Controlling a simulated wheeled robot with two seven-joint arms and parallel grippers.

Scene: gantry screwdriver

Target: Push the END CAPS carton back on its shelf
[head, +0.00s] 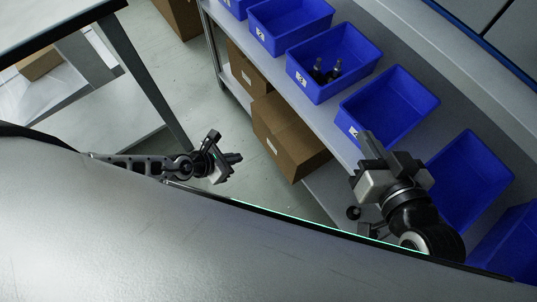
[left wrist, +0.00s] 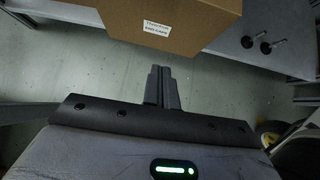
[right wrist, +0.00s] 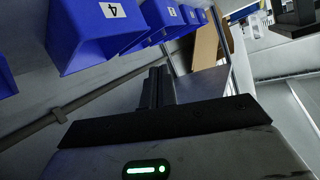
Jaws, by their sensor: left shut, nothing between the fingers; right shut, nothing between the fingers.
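The END CAPS carton (left wrist: 180,22) is a brown box with a white label on its front, at the top of the left wrist view. In the head view the larger carton (head: 285,133), seemingly the same one, sits on the lower shelf and sticks out past the upper shelf's edge. My left gripper (head: 236,158) is shut and empty, in front of that carton with a gap; its fingers (left wrist: 161,70) point toward the carton's lower edge. My right gripper (head: 369,145) is shut and empty near the blue bins at the right, away from the carton.
Blue bins (head: 329,74) line the upper shelf (head: 330,115); one holds dark tools. A smaller carton (head: 247,68) sits further back on the lower shelf. A table (head: 60,22) with dark legs stands at left. Grey floor (head: 185,70) lies open between table and shelf.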

